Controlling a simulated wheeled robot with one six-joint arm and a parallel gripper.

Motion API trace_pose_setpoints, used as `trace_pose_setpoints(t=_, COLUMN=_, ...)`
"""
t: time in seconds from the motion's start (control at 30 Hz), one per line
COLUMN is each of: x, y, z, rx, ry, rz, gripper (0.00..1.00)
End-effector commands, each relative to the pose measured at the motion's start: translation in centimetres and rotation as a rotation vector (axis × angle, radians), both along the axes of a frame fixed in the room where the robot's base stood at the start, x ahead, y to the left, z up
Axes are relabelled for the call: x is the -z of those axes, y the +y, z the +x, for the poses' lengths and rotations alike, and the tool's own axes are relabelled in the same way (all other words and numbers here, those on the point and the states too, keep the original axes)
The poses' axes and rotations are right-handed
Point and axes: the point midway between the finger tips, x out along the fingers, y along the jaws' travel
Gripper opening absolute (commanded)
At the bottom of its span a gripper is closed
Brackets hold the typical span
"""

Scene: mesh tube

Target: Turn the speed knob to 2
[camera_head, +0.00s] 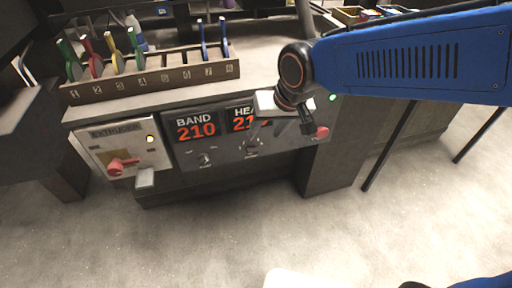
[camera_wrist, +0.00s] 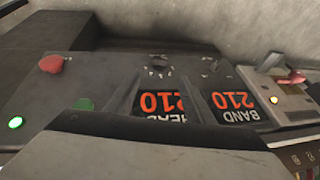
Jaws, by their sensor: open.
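A dark knob (camera_head: 252,147) sits on the sloped panel below the HEAD display, partly behind my gripper in the head view. It also shows in the wrist view (camera_wrist: 158,61), with small numerals beside it. It looks like the speed knob, but its label and pointer setting are too small to read. A second dark knob (camera_head: 204,159) sits below the BAND display; it shows in the wrist view too (camera_wrist: 214,68). My gripper (camera_head: 285,125) is open and empty above the panel. In the wrist view its fingers (camera_wrist: 162,84) straddle the first knob's line, apparently apart from it.
A red button (camera_head: 321,132) and a green light (camera_head: 333,97) are at the panel's right end. An extruder box with a red handle (camera_head: 122,166) stands left. A numbered rack (camera_head: 150,78) holds several coloured tools behind.

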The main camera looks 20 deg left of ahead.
Motion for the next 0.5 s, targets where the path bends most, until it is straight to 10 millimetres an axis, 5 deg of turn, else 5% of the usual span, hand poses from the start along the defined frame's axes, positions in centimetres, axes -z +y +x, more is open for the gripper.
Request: trace_pose_setpoints(t=0.5, x=8.3, y=3.0, z=2.2, rx=0.0, ry=0.002, rz=-0.002, gripper=0.48)
